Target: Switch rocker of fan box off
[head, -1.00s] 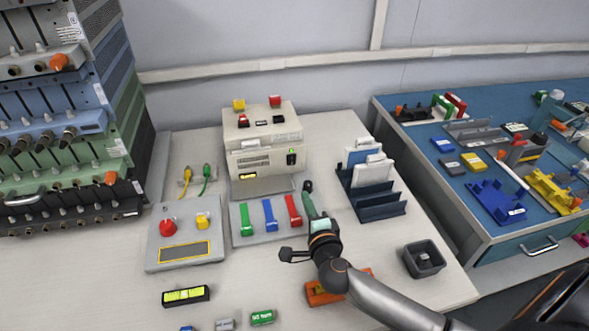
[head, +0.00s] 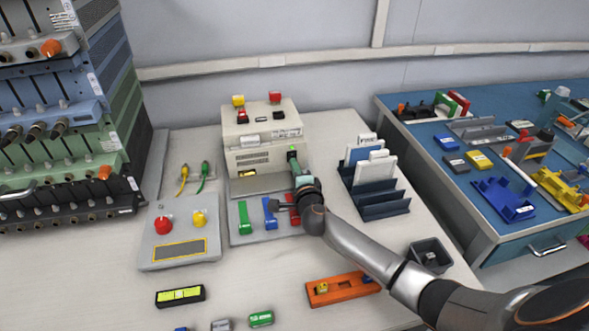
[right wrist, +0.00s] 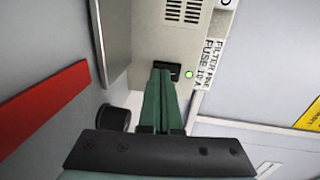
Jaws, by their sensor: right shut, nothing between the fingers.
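The fan box (head: 245,158) is the beige box at the back middle of the table. Its black rocker (right wrist: 175,70) shows in the right wrist view, beside a lit green lamp (right wrist: 188,74) and a label naming the filter fan. My right gripper (head: 294,160) is shut and empty, its green fingers pointing at the front of the box. In the right wrist view the fingertips (right wrist: 160,76) are at the rocker and cover part of it. I cannot tell whether they touch it or which way it is tilted. My left gripper is not in view.
Green (head: 243,217), blue (head: 270,213) and red levers stand in front of the box; my arm partly covers the red one. A dark rack (head: 385,208) with white pouches is to the right. A control panel (head: 160,252) with red and yellow knobs is to the left.

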